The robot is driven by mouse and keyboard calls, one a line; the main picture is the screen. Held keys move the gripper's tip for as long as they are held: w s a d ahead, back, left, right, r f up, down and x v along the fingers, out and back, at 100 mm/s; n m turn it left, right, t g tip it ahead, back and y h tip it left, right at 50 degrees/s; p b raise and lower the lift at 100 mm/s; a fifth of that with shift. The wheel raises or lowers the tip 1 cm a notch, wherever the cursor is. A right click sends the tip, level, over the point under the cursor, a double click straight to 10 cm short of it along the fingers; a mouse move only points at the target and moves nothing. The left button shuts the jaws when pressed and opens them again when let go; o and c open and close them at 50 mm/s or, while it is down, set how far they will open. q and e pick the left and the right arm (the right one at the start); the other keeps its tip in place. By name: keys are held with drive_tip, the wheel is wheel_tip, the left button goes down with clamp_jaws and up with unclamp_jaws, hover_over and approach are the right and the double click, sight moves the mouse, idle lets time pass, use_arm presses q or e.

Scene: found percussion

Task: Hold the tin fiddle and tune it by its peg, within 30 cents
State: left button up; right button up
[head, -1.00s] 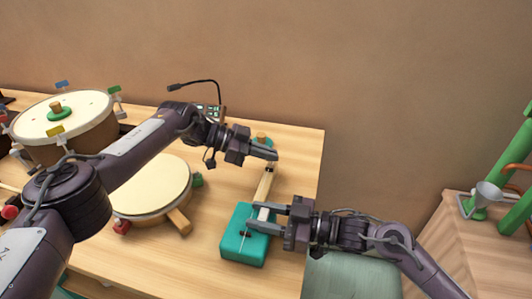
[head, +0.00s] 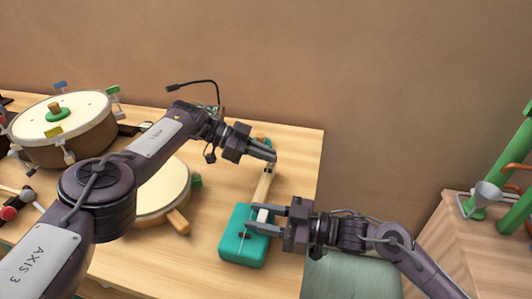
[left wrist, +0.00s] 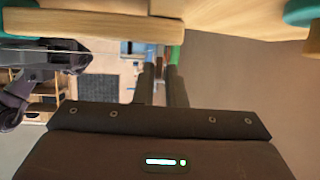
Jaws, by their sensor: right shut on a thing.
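The tin fiddle lies on the table near its right edge, with a teal box body (head: 241,247) and a pale wooden neck (head: 264,184) running away from me. My right gripper (head: 248,219) is shut on the tin fiddle where the neck meets the body, beside a pale block. The head of the neck, with a bit of teal and orange (head: 261,138), is mostly hidden behind my left gripper (head: 274,156). That gripper is just above the far end of the neck.
A round frame drum (head: 165,190) with a wooden handle lies left of the fiddle, partly under my left arm. A larger drum (head: 62,125) stands at the left. A gooseneck microphone (head: 195,84) rises behind. A wooden stand (head: 475,235) with green pipes and a funnel is at right.

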use_arm(q)
drive_tip(key=o, duration=0.3)
drive_tip(key=shift+o, duration=0.2)
drive_tip(key=shift+a+r, duration=0.1)
drive_tip(key=v, duration=1.2)
use_arm(e)
drive_tip(key=o, duration=1.3)
drive_tip(key=shift+c, duration=0.2)
